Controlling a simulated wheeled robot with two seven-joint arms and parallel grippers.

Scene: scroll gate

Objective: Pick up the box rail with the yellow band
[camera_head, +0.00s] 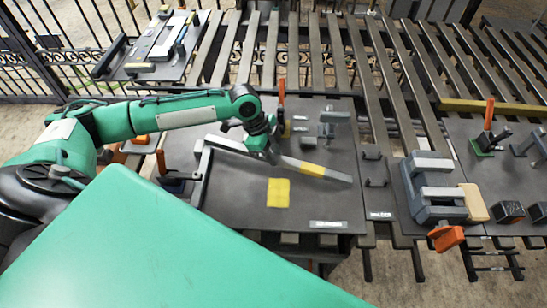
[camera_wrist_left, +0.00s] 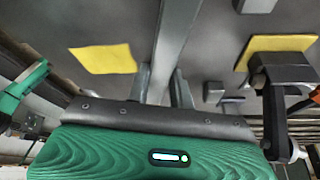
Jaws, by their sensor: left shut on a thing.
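The box rail (camera_head: 338,176) is a long, thin grey bar with a yellow band (camera_head: 312,169) right of its middle. It lies slantwise across the dark tabletop in the head view. My left gripper (camera_head: 272,156) is shut on the rail, left of the yellow band. In the left wrist view the grey rail (camera_wrist_left: 177,35) runs away between the two fingers of the gripper (camera_wrist_left: 162,82). The band is not clear there. I cannot tell whether the rail touches the table or hangs just above it. My right gripper is not in view.
A yellow square (camera_head: 278,192) lies flat on the dark table (camera_head: 240,205) below the rail. An orange-handled clamp (camera_head: 281,100) and a grey bracket (camera_head: 328,122) stand behind it. A grey vise (camera_head: 432,188) stands to the right. Slatted metal bars fill the back.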

